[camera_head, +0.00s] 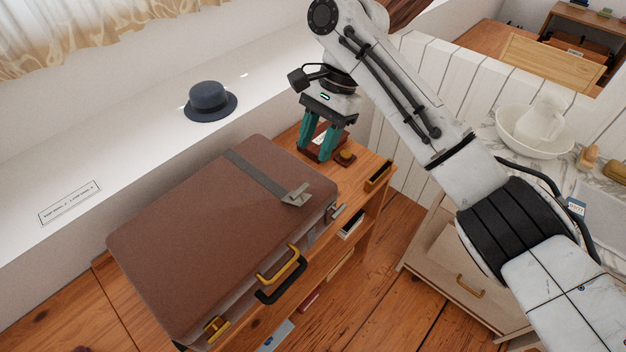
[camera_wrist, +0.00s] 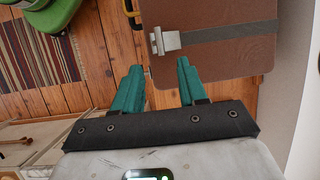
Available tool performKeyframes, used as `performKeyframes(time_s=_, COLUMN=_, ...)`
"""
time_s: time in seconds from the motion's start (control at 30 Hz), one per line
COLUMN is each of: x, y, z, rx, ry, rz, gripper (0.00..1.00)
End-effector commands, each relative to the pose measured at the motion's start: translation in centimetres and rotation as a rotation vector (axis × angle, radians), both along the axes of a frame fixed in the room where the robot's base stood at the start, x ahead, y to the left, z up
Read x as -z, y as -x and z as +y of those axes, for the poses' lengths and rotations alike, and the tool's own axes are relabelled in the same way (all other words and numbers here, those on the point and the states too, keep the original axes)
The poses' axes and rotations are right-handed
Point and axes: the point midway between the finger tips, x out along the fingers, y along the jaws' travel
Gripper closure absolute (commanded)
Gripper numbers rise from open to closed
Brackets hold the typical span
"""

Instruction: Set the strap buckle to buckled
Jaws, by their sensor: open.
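A brown suitcase (camera_head: 200,240) lies flat on a wooden shelf unit. A grey strap (camera_head: 255,173) runs across its lid to a metal strap buckle (camera_head: 297,194) near the front edge. The strap (camera_wrist: 235,32) and buckle (camera_wrist: 166,42) also show in the wrist view, on the suitcase (camera_wrist: 225,62). I cannot tell whether the buckle is fastened. My gripper (camera_head: 316,153) has teal fingers, open and empty, beyond the suitcase's right end. In the wrist view, my gripper (camera_wrist: 160,68) has the buckle just ahead of its fingertips, with no contact visible.
Gold and dark handles (camera_head: 279,274) stick out from the suitcase front. A small brass item (camera_head: 345,157) sits on the shelf top (camera_head: 372,166) near my gripper. A blue hat (camera_head: 210,101) rests on the white ledge. A drawer cabinet (camera_head: 468,272) stands at right. Wooden floor lies between.

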Motion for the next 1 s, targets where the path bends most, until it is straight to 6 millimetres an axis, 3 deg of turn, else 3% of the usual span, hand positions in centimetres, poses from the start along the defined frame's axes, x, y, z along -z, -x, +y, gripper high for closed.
performKeyframes(time_s=0.17, x=1.5, y=0.5, z=0.2, rx=-0.001, ry=0.008, rz=0.005, gripper=0.58)
performKeyframes(time_s=0.6, x=8.3, y=2.5, z=2.3, rx=0.0, ry=0.006, rz=0.005, gripper=0.58)
performKeyframes(time_s=1.0, x=9.9, y=3.0, z=2.8, rx=-0.001, ry=0.004, rz=0.003, gripper=0.58)
